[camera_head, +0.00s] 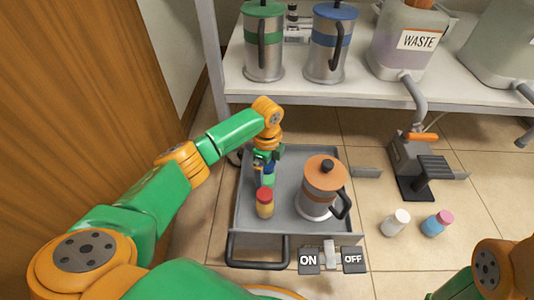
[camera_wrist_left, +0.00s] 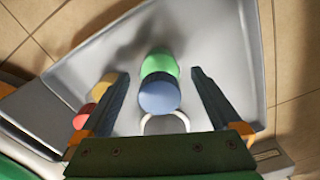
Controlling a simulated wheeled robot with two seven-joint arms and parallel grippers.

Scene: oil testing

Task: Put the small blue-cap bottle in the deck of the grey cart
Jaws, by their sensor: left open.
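The small blue-cap bottle has a green body (camera_head: 268,181) and is on the deck of the grey cart (camera_head: 285,160), left of its middle. In the left wrist view its blue cap (camera_wrist_left: 159,95) faces the camera, with the green part (camera_wrist_left: 160,63) beyond it. My left gripper (camera_head: 266,163) is over the bottle from above, open. Its two fingers (camera_wrist_left: 160,73) stand on either side of the cap with a visible gap on both sides. In the head view the gripper hides part of the cap. My right gripper is out of view; only part of that arm shows at bottom right.
A red-cap bottle (camera_head: 265,205) stands just in front of the blue-cap bottle. An orange-lidded metal pot (camera_head: 318,200) stands to its right on the deck. White (camera_head: 396,223) and pink-cap (camera_head: 436,225) bottles are on the floor. A shelf (camera_head: 370,85) with containers is behind.

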